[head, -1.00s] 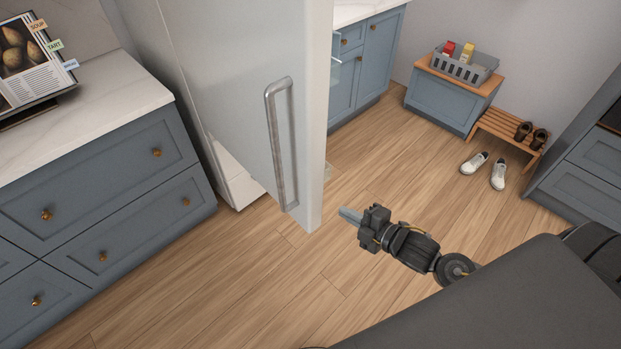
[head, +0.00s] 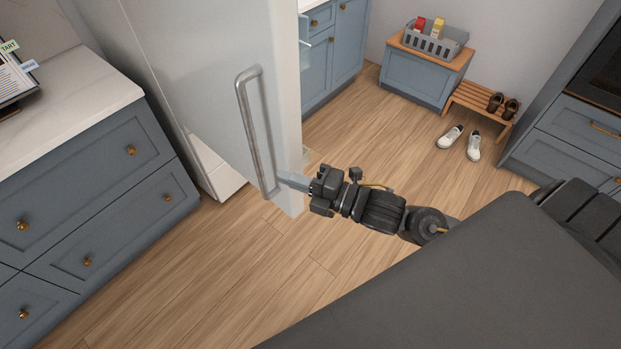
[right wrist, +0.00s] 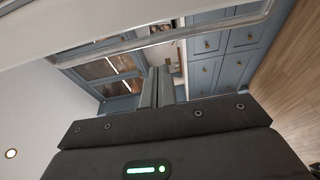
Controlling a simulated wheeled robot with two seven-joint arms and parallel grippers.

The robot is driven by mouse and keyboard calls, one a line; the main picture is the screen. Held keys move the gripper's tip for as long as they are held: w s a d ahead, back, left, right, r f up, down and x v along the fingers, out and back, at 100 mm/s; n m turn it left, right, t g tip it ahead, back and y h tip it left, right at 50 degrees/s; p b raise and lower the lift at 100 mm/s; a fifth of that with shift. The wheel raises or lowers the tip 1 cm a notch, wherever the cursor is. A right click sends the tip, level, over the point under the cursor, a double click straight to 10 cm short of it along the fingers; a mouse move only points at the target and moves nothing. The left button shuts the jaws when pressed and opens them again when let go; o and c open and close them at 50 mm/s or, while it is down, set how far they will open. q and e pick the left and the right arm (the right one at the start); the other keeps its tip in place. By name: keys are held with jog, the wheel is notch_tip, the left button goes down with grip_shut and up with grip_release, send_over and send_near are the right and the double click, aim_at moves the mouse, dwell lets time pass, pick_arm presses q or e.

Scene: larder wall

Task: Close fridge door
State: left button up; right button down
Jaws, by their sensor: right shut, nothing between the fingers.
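The fridge door (head: 205,75) is a light grey panel standing open, with a long vertical metal handle (head: 256,135) on its face. My right gripper (head: 283,179) is shut with nothing in it. In the head view its fingertips are at the lower part of the door, close to the handle's lower end; I cannot tell whether they touch it. In the right wrist view the shut fingers (right wrist: 158,88) point toward a pale metal bar (right wrist: 180,38) crossing the picture, which looks like the handle. My left gripper is not in view.
Blue drawers with a white counter (head: 90,110) stand left of the fridge. A blue bench (head: 420,80) with a grey basket (head: 425,45), a wooden shoe rack (head: 480,108) and white shoes (head: 462,142) are at the back right. The wood floor between is clear.

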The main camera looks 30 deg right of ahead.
aim_at(290, 163)
jog(key=w+p, duration=0.1)
jog(key=w, duration=0.1)
jog(key=w+p, duration=0.1)
jog(key=shift+w+d+r, duration=0.1)
jog(key=shift+w+d, duration=0.4)
jog(key=shift+d, duration=0.35)
jog(key=shift+a, duration=0.1)
jog(key=shift+w, duration=0.1)
